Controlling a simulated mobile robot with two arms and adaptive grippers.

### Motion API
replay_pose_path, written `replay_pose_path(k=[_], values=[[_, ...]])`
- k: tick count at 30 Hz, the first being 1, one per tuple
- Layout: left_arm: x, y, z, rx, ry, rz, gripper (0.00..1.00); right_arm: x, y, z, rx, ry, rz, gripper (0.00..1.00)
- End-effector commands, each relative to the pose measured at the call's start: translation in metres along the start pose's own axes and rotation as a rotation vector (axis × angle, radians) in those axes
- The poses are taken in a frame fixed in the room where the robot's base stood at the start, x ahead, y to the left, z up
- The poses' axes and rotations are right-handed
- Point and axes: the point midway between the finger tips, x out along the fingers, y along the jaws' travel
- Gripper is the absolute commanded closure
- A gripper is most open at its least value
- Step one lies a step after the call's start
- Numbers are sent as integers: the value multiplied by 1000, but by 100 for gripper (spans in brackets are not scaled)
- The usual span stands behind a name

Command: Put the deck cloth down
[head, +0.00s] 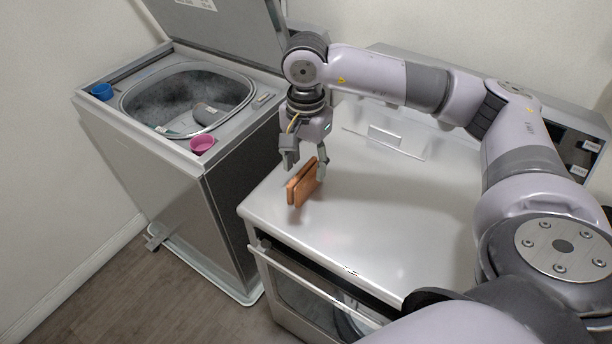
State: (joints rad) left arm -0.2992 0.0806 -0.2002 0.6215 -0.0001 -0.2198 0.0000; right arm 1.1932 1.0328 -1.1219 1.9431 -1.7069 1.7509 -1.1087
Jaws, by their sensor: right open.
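The deck cloth (304,186) appears as an orange-brown folded piece. It stands on edge on the white top (390,215) of the front-loading machine, near its left end. My right gripper (305,168) points down just above and behind the cloth. Its fingers are spread apart, one to the upper left of the cloth and one at its right side. I cannot tell whether the right finger touches the cloth. My left gripper is not in view.
A topload washer (190,175) stands to the left with its lid (230,30) raised and items in its drum (185,95). A blue cup (102,91) and a pink cup (203,144) sit on its rim. A clear holder (385,138) stands behind. The front of the white top is clear.

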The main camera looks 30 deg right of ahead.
Motion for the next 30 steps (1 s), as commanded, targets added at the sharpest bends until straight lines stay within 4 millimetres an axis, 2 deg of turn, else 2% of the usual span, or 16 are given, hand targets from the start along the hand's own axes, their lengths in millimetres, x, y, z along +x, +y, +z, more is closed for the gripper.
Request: replay_pose_path(k=[6,12,17,30], values=[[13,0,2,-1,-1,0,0,-46,-1,0,-1,1,-4,52],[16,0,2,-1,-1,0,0,-71,-1,0,-1,0,-2,52],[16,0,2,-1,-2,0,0,-77,0,0,-1,0,0,52],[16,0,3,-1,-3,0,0,-77,0,0,0,0,0,52]])
